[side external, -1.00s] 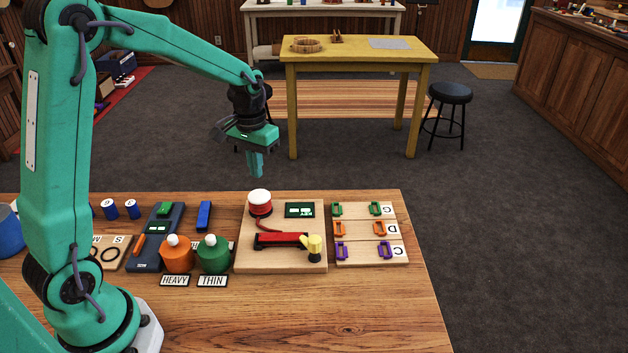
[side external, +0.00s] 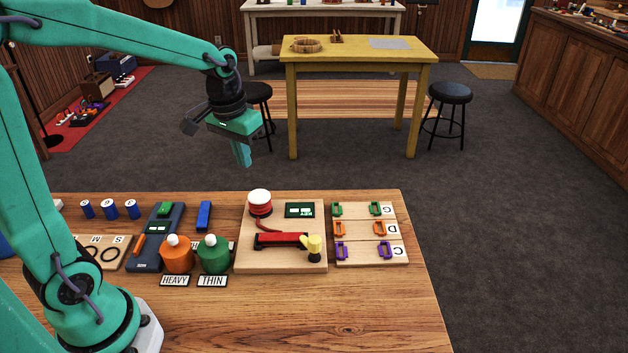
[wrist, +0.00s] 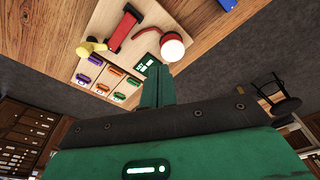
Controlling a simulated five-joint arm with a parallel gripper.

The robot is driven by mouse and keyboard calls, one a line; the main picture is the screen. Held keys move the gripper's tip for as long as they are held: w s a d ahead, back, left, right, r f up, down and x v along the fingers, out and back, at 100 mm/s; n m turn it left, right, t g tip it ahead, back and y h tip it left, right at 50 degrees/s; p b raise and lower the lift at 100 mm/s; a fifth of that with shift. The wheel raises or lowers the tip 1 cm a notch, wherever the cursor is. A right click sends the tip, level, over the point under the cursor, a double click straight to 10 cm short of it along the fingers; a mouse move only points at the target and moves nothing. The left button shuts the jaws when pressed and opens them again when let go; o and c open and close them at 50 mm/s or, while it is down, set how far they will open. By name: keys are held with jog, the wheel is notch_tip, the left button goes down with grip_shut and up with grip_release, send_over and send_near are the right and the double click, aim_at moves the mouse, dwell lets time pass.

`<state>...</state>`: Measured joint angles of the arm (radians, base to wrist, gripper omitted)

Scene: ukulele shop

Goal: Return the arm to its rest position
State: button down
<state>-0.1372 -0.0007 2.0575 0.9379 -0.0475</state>
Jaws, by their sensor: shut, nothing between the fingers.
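My green arm reaches over the workbench from the left in the side external view. My gripper (side external: 243,158) is shut and empty, pointing down, well above the bench near its far edge. It hangs apart from everything on the bench. In the wrist view my shut gripper fingers (wrist: 158,88) show at the middle, with the bench items beyond them.
On the wooden bench (side external: 330,310) stand an orange bottle (side external: 177,257), a green bottle (side external: 213,257), a board with a red lever device (side external: 282,241) and a board of coloured clips (side external: 369,250). The bench's front right is clear. A yellow table (side external: 360,50) stands beyond.

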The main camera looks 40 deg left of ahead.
jog(key=s+d+r+m+t, duration=0.1)
jog(key=s+d+r+t, duration=0.1)
jog(key=s, duration=0.5)
jog(key=s+d+r+m+t, duration=0.1)
jog(key=s+d+r+t, duration=0.1)
jog(key=s, duration=0.5)
jog(key=shift+s+d+r, duration=0.25)
jog(key=shift+d+r, duration=0.3)
jog(key=shift+w, duration=0.15)
jog(key=w+a+f+n+g, duration=0.1)
jog(key=w+a+f, duration=0.3)
jog(key=w, duration=0.5)
jog(key=w+a+f+n+g, duration=0.1)
jog(key=w+a+f+g, duration=0.3)
jog(key=w, duration=0.6)
jog(key=shift+w+a+f+n+g, duration=0.15)
jog(key=shift+f+n+g, duration=0.2)
jog(key=shift+f, duration=0.3)
jog(key=shift+f, duration=0.2)
